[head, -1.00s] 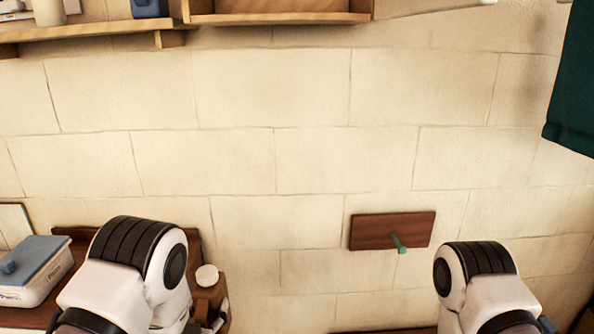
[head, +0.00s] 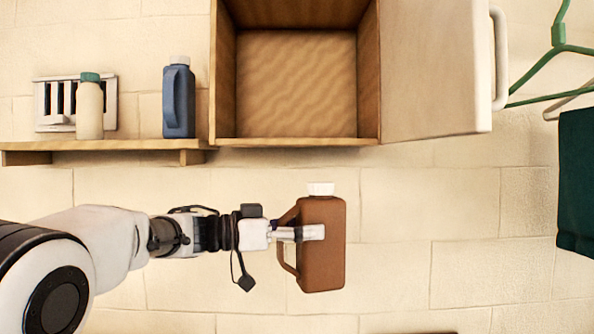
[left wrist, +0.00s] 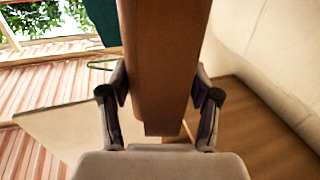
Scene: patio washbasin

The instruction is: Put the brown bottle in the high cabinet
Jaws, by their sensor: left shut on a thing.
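The brown bottle (head: 325,265) has a white cap and a side handle. It is upright in the head view, below the high cabinet (head: 228,75). My left gripper (head: 312,233) comes in from the left and is shut on the bottle's body. In the left wrist view the bottle (left wrist: 160,60) stands between the two fingers (left wrist: 160,95). The cabinet is a wooden box on the wall. Its white door (head: 432,70) stands open to the right, and the visible inside is empty. My right gripper is not in view.
A wooden shelf (head: 100,146) left of the cabinet holds a blue bottle (head: 179,102) and a cream bottle (head: 90,110) with a green cap. A green hanger (head: 558,50) and dark green cloth (head: 577,180) hang at the right. The wall below the cabinet is clear.

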